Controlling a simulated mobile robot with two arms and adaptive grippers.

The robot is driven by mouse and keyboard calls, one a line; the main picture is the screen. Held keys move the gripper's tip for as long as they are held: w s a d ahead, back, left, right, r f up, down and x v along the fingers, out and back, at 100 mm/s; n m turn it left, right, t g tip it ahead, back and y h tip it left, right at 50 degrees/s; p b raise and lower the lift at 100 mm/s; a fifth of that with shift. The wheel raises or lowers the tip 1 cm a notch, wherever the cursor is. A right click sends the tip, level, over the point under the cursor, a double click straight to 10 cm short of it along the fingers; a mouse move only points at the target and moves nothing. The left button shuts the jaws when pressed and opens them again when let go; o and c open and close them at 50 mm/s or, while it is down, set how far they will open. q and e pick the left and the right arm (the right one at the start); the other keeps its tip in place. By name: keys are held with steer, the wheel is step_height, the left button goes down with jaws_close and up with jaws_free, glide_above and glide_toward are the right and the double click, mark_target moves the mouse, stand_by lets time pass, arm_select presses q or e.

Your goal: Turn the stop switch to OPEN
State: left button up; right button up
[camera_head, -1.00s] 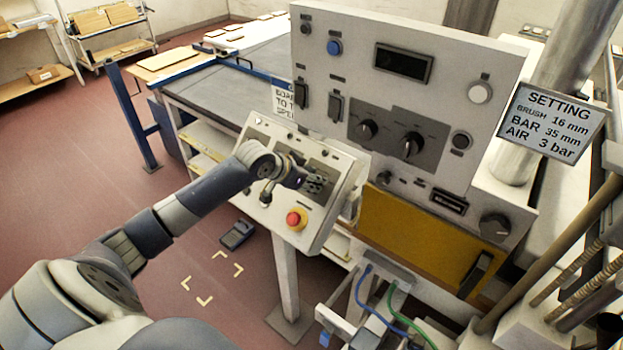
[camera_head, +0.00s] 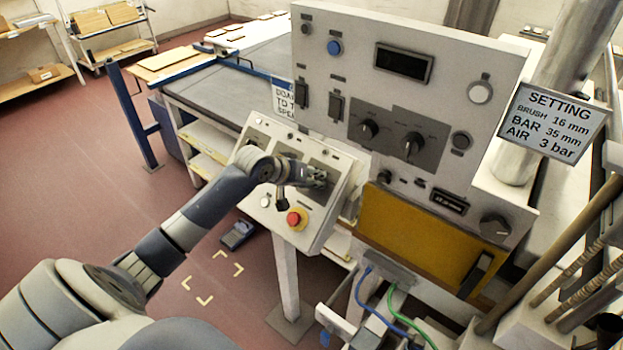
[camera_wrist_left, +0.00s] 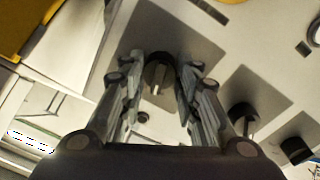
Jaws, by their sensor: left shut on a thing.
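The stop switch (camera_wrist_left: 158,76) shows in the left wrist view as a black rotary knob with a pale pointer line, on a dark grey plate. Its lettering cannot be read. My left gripper (camera_head: 320,177) is at the upper right of the sloped grey control panel (camera_head: 321,219). In the left wrist view the fingers of my left gripper (camera_wrist_left: 160,92) stand on either side of the knob and are shut on it. In the head view the gripper hides the knob.
A red emergency button (camera_head: 295,219) on a yellow base sits below the gripper. Other black knobs (camera_wrist_left: 241,112) are beside the held one. A tall grey cabinet (camera_head: 455,65) rises close behind. A setting sign (camera_head: 552,122) hangs at right. Floor at left is clear.

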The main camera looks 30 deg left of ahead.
arm_select(q)
steer(key=shift+n, duration=0.6)
steer(key=o, duration=1.1)
steer(key=shift+c, duration=0.2)
steer(key=v, duration=1.2)
